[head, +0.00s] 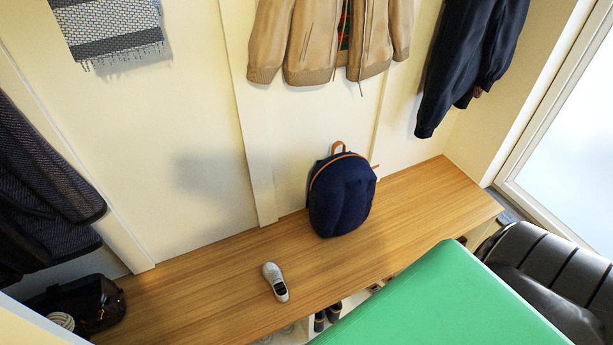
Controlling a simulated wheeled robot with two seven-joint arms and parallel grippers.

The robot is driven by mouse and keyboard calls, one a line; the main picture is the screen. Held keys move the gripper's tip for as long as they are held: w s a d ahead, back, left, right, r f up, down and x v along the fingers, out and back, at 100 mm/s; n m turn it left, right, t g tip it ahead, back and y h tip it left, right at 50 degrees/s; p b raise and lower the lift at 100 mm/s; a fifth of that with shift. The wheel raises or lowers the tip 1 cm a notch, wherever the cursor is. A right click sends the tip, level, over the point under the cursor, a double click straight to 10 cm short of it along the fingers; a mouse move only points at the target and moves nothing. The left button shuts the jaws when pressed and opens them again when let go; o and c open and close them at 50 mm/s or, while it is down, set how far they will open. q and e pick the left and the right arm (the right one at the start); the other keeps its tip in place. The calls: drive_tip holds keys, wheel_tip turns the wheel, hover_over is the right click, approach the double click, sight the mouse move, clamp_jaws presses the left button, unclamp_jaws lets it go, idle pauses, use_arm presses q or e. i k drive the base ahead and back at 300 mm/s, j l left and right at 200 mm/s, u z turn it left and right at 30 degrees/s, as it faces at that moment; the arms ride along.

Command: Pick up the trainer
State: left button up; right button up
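The trainer (271,272) is small and pale grey-white with a dark opening. In the head view it lies on the wooden bench top (215,275), left of the navy backpack and apart from it. Its sole seems to be down on the wood, and its dark opening is towards the bench's front edge. Nothing touches or covers it. Neither my left nor my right gripper is in view.
A navy backpack (341,197) stands against the wall. A dark bag (92,302) sits at the bench's left end. Shoes (319,321) stand in cubbies below. A green surface (440,305), owner unclear, hides the bench's front at lower right. Coats hang above.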

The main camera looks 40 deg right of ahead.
sight(272, 273)
drive_tip(key=z, duration=0.7)
drive_tip(key=k+l+z, duration=0.45)
drive_tip(key=l, duration=0.25)
drive_tip(key=k+l+z, duration=0.2)
drive_tip(key=l, duration=0.15)
drive_tip(key=i, duration=0.1)
